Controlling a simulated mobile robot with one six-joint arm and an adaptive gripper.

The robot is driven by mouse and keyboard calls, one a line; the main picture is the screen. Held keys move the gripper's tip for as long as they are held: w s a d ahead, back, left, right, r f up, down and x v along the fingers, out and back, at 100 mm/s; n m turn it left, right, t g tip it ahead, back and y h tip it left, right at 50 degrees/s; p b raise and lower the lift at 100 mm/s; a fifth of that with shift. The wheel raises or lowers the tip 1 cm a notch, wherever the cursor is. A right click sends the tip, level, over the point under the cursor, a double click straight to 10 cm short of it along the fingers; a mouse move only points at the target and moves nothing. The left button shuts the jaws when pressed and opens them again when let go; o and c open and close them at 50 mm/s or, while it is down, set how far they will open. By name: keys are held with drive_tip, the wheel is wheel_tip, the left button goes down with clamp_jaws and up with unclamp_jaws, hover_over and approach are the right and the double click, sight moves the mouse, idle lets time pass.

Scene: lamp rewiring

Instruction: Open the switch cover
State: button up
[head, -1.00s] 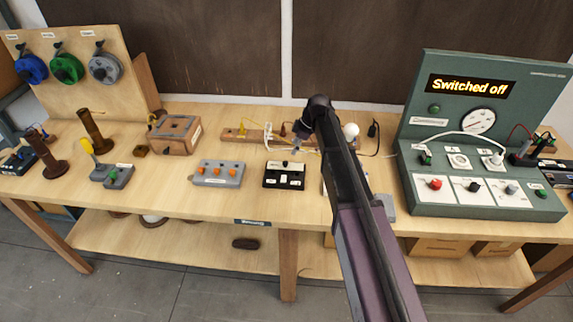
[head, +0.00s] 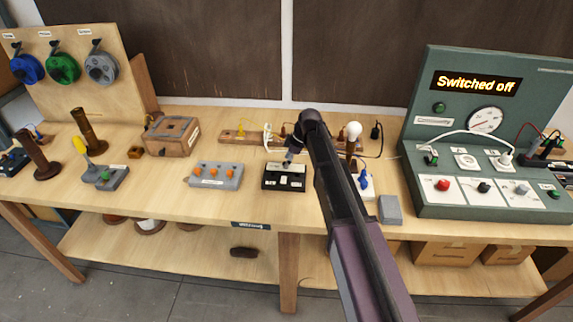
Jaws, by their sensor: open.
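A small black box (head: 270,187) with cream parts on its top, which I take for the switch, sits near the front middle of the workbench. Whether its cover is separate or raised is too small to tell. My gripper (head: 289,159) is open and points down at the far edge of the box, from the arm that reaches in from the lower right. It overlaps the back of the box in the picture. I cannot tell whether it touches it.
A grey block with orange knobs (head: 215,176) stands left of the box. A wooden rail (head: 235,136) with a white bulb (head: 353,130) lies behind. A blue-handled item (head: 364,180) and a grey block (head: 389,209) are to the right. The green panel (head: 420,120) reads "Switched off".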

drive_tip(key=shift+f, duration=0.15)
clamp_jaws()
drive_tip(key=shift+w, duration=0.15)
idle(0.4)
drive_tip(key=shift+w+r+m+g, duration=0.15)
drive_tip(key=shift+w+g, duration=0.2)
drive_tip(key=shift+g, duration=0.35)
drive_tip(key=shift+w+r+m+g, duration=0.15)
drive_tip(key=shift+w+g, duration=0.15)
drive_tip(key=shift+g, duration=0.4)
drive_tip(key=shift+w+r+m+g+y+b, duration=0.15)
drive_tip(key=shift+w+g+b, duration=0.2)
drive_tip(key=shift+g, duration=0.35)
drive_tip(key=shift+w+f+m+g+y+b, duration=0.15)
drive_tip(key=shift+g+b, duration=0.3)
drive_tip(key=shift+g, duration=0.25)
drive_tip(key=shift+r, duration=0.15)
